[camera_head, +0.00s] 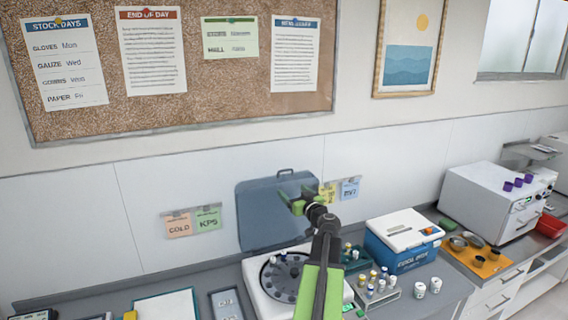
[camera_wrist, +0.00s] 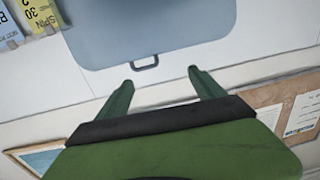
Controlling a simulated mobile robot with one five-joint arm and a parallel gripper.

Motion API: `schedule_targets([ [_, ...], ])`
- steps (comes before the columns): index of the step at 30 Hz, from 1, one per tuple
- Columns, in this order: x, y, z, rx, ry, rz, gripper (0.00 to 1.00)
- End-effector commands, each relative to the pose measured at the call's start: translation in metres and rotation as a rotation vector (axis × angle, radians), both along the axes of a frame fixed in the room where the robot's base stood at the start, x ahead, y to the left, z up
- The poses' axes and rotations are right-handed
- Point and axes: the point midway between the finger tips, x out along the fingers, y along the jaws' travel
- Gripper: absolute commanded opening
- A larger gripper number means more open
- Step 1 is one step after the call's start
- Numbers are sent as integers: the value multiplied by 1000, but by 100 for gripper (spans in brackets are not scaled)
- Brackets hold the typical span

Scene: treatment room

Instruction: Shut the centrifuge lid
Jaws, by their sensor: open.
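The white centrifuge (camera_head: 256,292) stands on the counter, its dark round rotor (camera_head: 276,283) exposed. Its blue-grey lid (camera_head: 257,222) stands upright at the back, open, with a small dark handle (camera_head: 285,171) on its top edge. My gripper (camera_head: 292,200) is in front of the upper right part of the lid, and my arm covers part of the rotor. In the wrist view my gripper (camera_wrist: 161,78) is open and empty. The lid (camera_wrist: 150,25) and its handle (camera_wrist: 145,63) show beyond the fingertips, with the handle between them in the picture; contact is not visible.
A tube rack (camera_head: 378,291) and a blue cool box (camera_head: 402,240) stand right of the centrifuge. Two white jars (camera_head: 427,287) are near the box. Small notes (camera_head: 194,221) hang on the wall left of the lid. A clipboard (camera_head: 166,305) lies on the left counter.

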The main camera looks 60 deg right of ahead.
Motion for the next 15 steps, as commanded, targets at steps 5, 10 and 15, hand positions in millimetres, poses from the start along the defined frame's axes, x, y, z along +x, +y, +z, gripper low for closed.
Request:
schedule_targets([
  [5, -30, -23, 12, -25, -19, -69, 78],
  [10, -22, -29, 11, -25, -19, -66, 78],
  [15, 8, -51, 11, -24, -18, -64, 78],
])
